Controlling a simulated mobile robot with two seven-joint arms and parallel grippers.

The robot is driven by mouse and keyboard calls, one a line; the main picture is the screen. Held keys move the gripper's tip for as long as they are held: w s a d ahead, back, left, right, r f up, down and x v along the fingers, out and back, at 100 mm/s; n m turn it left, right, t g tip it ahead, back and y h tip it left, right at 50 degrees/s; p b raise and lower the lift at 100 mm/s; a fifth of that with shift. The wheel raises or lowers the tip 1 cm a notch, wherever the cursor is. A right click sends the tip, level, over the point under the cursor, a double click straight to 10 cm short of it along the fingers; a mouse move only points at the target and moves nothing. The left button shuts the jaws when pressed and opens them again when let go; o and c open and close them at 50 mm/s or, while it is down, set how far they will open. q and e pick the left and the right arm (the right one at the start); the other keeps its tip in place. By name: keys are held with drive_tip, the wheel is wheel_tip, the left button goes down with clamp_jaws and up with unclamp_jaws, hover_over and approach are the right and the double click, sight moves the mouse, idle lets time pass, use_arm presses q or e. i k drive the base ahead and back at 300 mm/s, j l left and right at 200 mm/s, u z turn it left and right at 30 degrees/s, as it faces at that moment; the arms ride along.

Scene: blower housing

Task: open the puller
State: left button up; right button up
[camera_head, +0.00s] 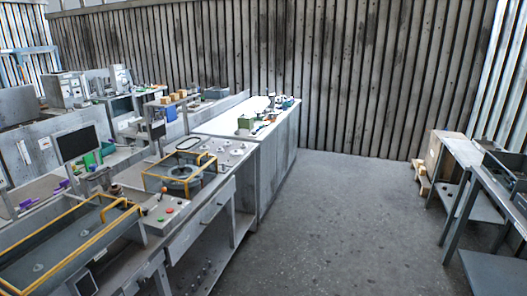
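Neither of my grippers shows in the head view. I cannot tell for sure which thing is the puller. A station with a yellow bar frame (182,163) around a round grey fixture (182,173) stands in the middle of the long bench. A second, longer station with a yellow bar frame (112,207) over a grey recessed bed (65,241) is at the lower left. A small control box with red and green buttons (165,215) sits between them. A drawer front (202,221) below the middle station looks shut.
A white-topped cabinet (222,122) with small parts on it continues the bench at the back. Dark monitors (77,143) stand at the left. Grey metal tables (473,187) and a wooden crate (436,160) stand at the right. The concrete floor (335,220) between is clear.

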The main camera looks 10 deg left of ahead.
sight(83, 180)
drive_tip(key=i+u, duration=0.4)
drive_tip(key=i+l+u, duration=0.2)
drive_tip(key=u, duration=0.2)
drive_tip(key=i+l+u, duration=0.25)
drive_tip(key=u, duration=0.15)
drive_tip(key=i+l+u, duration=0.2)
drive_tip(key=u, duration=0.2)
drive_tip(key=i+l+u, duration=0.15)
drive_tip(key=l+u, duration=0.25)
drive_tip(key=i+l+u, duration=0.1)
drive_tip(key=u, duration=0.3)
drive_tip(key=l, duration=0.1)
